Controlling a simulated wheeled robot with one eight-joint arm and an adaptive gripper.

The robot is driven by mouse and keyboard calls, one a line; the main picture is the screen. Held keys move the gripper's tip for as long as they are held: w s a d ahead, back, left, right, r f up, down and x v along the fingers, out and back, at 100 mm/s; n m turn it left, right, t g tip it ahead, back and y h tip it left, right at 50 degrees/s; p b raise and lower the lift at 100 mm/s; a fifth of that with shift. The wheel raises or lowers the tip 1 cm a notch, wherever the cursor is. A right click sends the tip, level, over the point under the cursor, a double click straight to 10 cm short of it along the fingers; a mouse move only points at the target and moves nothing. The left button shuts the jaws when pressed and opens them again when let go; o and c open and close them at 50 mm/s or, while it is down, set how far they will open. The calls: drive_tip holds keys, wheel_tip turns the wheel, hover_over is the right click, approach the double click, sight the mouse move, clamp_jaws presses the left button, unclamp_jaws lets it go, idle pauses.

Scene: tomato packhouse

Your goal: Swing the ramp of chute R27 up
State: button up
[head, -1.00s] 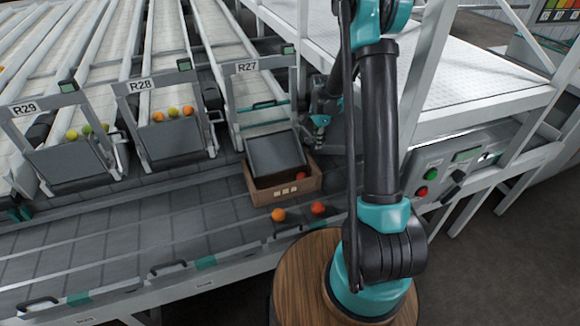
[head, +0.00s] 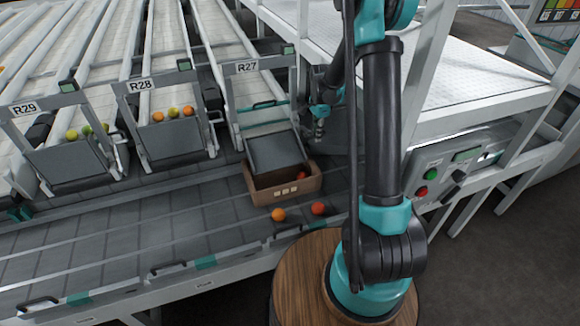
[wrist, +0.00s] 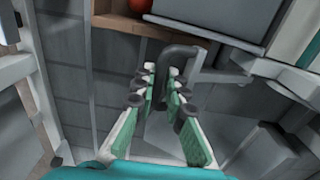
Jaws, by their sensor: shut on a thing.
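The ramp (head: 275,153) of chute R27 (head: 247,67) is a grey panel that slopes down over a wooden crate (head: 262,196). A dark bent handle (wrist: 181,50) sits at the ramp's side in the wrist view, where part of the ramp (wrist: 225,15) also shows. My gripper (head: 319,122) is beside the ramp's right edge in the head view. In the wrist view my gripper (wrist: 164,82) has its green-padded fingers shut around the handle. The head view is too small to show the grip itself.
The crate holds a red tomato (head: 301,175). An orange tomato (head: 278,214) and a red tomato (head: 318,208) lie loose on the belt in front. Chutes R28 (head: 140,85) and R29 (head: 24,108) stand to the left, their raised ramps holding tomatoes. A white frame rises on the right.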

drive_tip(key=shift+w+r, duration=0.1)
drive_tip(key=shift+w, duration=0.05)
drive_tip(key=r, duration=0.1)
drive_tip(key=w, duration=0.1)
drive_tip(key=r, duration=0.1)
drive_tip(key=shift+w+a+r, duration=0.2)
drive_tip(key=shift+a+r, duration=0.05)
drive_tip(key=shift+r, duration=0.1)
drive_tip(key=shift+w+a+r, duration=0.2)
drive_tip(key=shift+w+r, duration=0.35)
drive_tip(key=shift+r, duration=0.05)
drive_tip(key=shift+w+a+r, duration=0.15)
drive_tip(key=shift+w+r, duration=0.35)
drive_tip(key=shift+r, duration=0.05)
drive_tip(key=shift+w+a+r, duration=0.2)
drive_tip(key=shift+w+r, duration=0.25)
drive_tip(key=shift+w, duration=0.2)
drive_tip(key=shift+w+a+r, duration=0.2)
drive_tip(key=shift+w+r, duration=0.25)
drive_tip(key=shift+w, duration=0.15)
